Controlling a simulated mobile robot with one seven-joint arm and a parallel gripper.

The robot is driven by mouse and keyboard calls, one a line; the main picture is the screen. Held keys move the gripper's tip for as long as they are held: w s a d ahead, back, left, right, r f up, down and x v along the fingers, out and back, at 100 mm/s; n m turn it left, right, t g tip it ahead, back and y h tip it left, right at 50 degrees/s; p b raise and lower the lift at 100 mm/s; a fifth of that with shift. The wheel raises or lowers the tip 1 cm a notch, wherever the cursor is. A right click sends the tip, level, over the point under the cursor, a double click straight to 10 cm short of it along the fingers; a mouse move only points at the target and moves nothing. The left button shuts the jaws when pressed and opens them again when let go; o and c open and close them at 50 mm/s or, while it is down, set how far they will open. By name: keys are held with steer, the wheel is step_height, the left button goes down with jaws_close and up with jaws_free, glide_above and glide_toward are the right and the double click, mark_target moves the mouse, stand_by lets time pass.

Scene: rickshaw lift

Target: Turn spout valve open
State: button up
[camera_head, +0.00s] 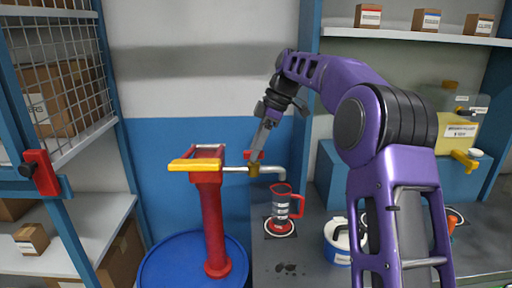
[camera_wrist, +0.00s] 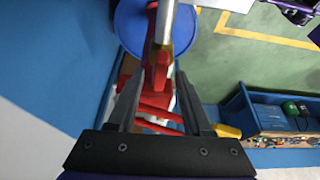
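The red pump (camera_head: 212,222) stands upright on a blue drum, with a yellow handle (camera_head: 193,165) on top. A grey spout pipe (camera_head: 270,169) runs right from it and bends down. The spout valve has a brass-yellow body (camera_head: 253,170) and a small red lever (camera_head: 250,155), partly hidden by my gripper (camera_head: 258,146). My gripper reaches down to the valve from above. In the wrist view my gripper's fingers (camera_wrist: 159,80) are spread apart, with red parts and the pipe (camera_wrist: 164,25) showing between and beyond them. Contact with the lever cannot be told.
A measuring jug (camera_head: 282,207) with a red handle stands below the spout outlet on a round pad. The blue drum (camera_head: 190,262) is under the pump. A white-and-blue container (camera_head: 338,247) stands on the grey counter (camera_head: 290,272). Mesh-fronted shelving (camera_head: 62,80) borders the left side.

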steer(key=v, duration=1.2)
stand_by(0.5)
